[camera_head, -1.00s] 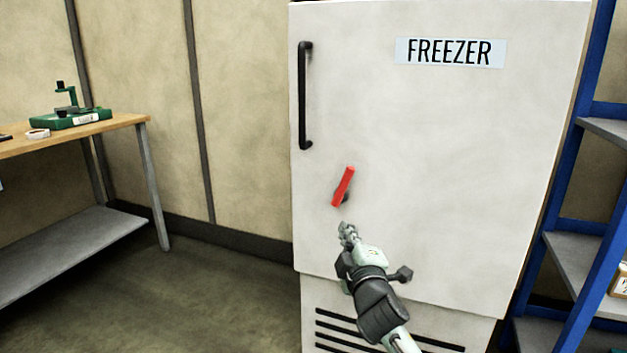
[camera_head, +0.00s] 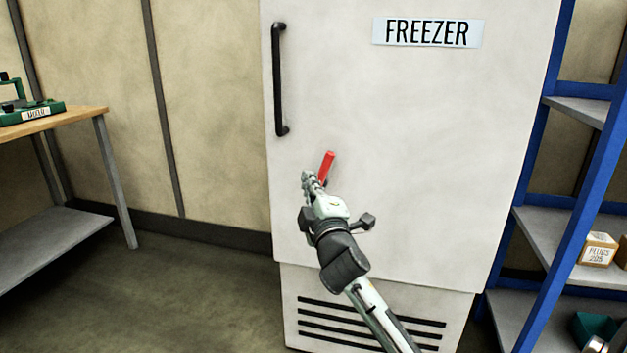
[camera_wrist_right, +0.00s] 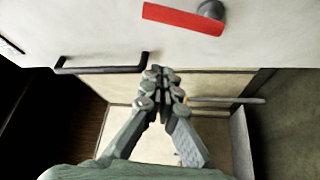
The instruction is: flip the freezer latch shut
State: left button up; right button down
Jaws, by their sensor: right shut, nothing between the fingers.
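The freezer latch is a red bar (camera_head: 327,165) on the white freezer door (camera_head: 420,150), below the black door handle (camera_head: 280,80). It leans with its upper end to the right. My right gripper (camera_head: 308,176) is shut and empty, just left of the latch, and hides its lower end in the head view. In the right wrist view the latch (camera_wrist_right: 185,18) and its grey pivot (camera_wrist_right: 211,9) lie beyond the shut fingertips (camera_wrist_right: 157,72), with a gap seen between them. My left gripper is not in view.
A wooden-topped workbench (camera_head: 60,122) with a green tool (camera_head: 30,110) stands at the left. A blue-framed shelf (camera_head: 545,150) with boxes stands close to the freezer's right side. The floor (camera_head: 190,290) between bench and freezer is clear.

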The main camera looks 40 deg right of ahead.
aim_at(324, 171)
jog(key=x, duration=0.8)
pick_arm(q)
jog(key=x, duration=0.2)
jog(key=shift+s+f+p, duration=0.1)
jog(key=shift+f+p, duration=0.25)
jog(key=shift+p, duration=0.05)
pick_arm(e)
jog(key=s+d, duration=0.1)
jog(key=s+d+f, duration=0.1)
jog(key=d, duration=0.1)
jog(key=shift+s+f, duration=0.15)
jog(key=shift+s, duration=0.05)
jog(key=shift+f, duration=0.1)
